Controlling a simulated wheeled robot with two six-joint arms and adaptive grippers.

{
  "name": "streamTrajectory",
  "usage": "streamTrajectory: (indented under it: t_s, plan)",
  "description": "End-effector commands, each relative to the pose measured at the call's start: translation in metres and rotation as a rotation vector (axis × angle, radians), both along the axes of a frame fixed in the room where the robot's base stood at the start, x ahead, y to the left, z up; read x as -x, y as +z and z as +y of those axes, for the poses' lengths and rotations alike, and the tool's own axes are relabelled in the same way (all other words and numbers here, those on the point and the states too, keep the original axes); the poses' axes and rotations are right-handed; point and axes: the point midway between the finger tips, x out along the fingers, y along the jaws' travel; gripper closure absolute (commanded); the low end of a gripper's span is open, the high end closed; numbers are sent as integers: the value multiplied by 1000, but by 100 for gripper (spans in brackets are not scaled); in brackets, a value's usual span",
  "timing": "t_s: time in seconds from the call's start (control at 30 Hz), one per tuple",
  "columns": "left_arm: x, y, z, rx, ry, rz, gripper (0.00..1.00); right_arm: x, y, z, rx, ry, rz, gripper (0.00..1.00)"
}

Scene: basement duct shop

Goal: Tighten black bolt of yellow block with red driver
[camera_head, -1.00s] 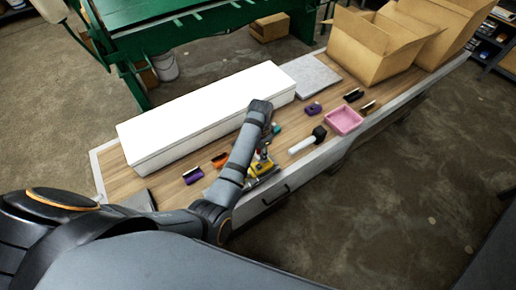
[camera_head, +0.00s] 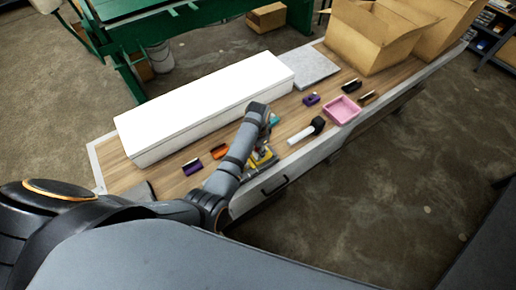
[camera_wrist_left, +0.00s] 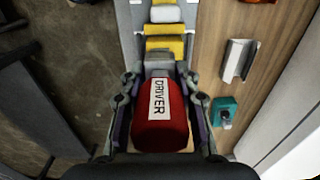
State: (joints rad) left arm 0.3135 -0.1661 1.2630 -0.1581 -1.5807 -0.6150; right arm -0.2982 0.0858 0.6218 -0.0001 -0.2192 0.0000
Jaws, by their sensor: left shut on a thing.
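The red driver (camera_wrist_left: 158,118), labelled DRIVER, lies between the fingers of my left gripper (camera_wrist_left: 159,88) in the left wrist view. The gripper is shut on its handle. Just beyond the driver's front end is the yellow block (camera_wrist_left: 165,46), with grey and white parts between its yellow parts. In the head view the yellow block (camera_head: 263,156) is near the bench's front edge, partly hidden by my left arm. The black bolt cannot be made out, nor whether the driver touches it. My right gripper is not in view.
On the bench are a long white box (camera_head: 210,108), a white-handled hammer (camera_head: 302,134), a pink tray (camera_head: 342,110) and small purple and orange-and-metal parts. A teal part (camera_wrist_left: 223,112) lies right of the gripper. Cardboard boxes (camera_head: 370,40) stand at the far end.

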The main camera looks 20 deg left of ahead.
Motion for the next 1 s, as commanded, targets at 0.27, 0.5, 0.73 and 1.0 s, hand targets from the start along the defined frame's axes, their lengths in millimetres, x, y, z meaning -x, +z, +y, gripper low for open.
streamTrajectory:
  t_s: [0.27, 0.5, 0.73, 1.0]
  plan:
    - [0, 0, 0, 0, 0, -1, 100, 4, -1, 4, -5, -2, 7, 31]
    - [0, 0, 0, 1, 0, -1, 100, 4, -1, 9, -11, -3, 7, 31]
    - [0, -3, 0, 0, 0, 0, 100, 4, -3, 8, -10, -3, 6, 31]
    - [0, -7, 1, 0, 0, -1, 100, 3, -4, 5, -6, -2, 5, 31]
